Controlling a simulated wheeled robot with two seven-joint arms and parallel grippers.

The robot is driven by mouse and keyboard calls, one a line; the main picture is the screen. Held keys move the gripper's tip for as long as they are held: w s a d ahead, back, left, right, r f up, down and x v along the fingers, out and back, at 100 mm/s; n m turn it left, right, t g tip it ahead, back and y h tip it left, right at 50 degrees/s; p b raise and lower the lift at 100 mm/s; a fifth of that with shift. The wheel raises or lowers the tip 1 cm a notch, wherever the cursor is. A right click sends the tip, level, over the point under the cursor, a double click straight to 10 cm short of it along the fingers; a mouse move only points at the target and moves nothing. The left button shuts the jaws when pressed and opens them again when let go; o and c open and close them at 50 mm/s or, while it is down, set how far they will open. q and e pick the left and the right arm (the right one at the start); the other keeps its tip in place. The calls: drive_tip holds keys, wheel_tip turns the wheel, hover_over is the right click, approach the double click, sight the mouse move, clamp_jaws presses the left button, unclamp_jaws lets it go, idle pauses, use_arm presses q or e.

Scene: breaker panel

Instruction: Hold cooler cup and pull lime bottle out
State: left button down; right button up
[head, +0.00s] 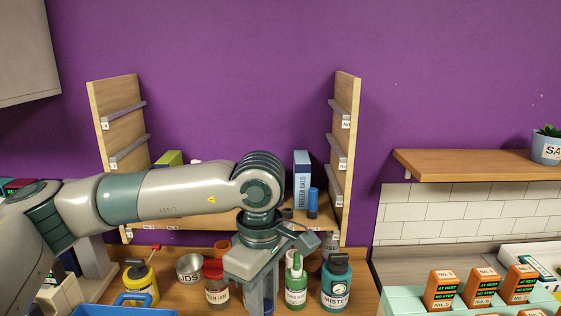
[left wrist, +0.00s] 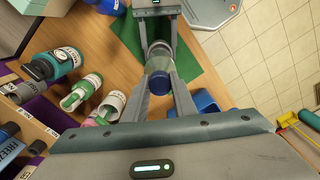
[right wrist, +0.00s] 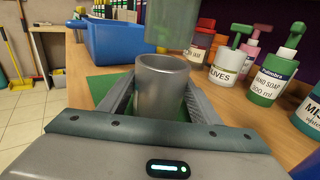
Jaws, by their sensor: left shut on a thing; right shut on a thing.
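The cooler cup (right wrist: 160,90) is a grey metallic cylinder with an open top. In the right wrist view my right gripper (right wrist: 160,100) is shut around it, and it stands upright. The lime bottle (right wrist: 172,24) is a translucent green body just above the cup; its bottom edge shows above the rim, apparently clear of it. In the left wrist view my left gripper (left wrist: 158,76) is shut on the bottle (left wrist: 157,83). In the head view my left gripper (head: 258,288) points down over the counter, largely hiding the bottle. My right gripper is out of the head view.
A green mat (right wrist: 104,88) lies under the cup. A blue container (right wrist: 122,42) stands left of it. A white olives jar (right wrist: 227,68) and green hand soap (right wrist: 270,82) stand to the right. A teal mister bottle (head: 336,285) and red-lidded jam jar (head: 215,284) line the counter.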

idle(0.4)
drive_tip(key=o, duration=1.2)
drive_tip(key=v, duration=1.2)
drive_tip(key=shift+s, duration=0.1)
